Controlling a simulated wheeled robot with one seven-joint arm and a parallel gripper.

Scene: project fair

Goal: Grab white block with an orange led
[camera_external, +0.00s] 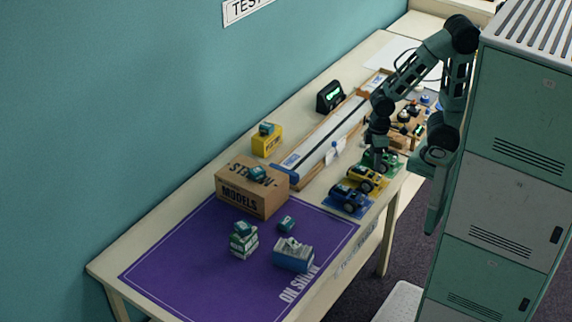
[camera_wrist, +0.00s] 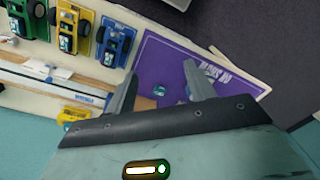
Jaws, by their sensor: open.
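No white block with an orange LED can be made out clearly. Small teal-and-white blocks appear in several places: one on the purple mat (camera_external: 286,223), one on the cardboard box (camera_external: 257,174), one on the yellow container (camera_external: 266,129) and one on a green-and-white stack (camera_external: 243,228). Their LED colours are too small to tell. My gripper (camera_external: 377,160) is pointed down over the toy cars, away from these blocks. In the wrist view my gripper (camera_wrist: 160,78) is open and empty, with a small block (camera_wrist: 159,90) seen far beyond, between its fingers.
Green, yellow (camera_external: 366,178) and blue (camera_external: 349,199) toy cars stand in a row near the table's front edge. A long white track (camera_external: 325,137) lies behind them. A blue container (camera_external: 293,254) is on the purple mat (camera_external: 190,265). Lockers (camera_external: 510,130) stand at right.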

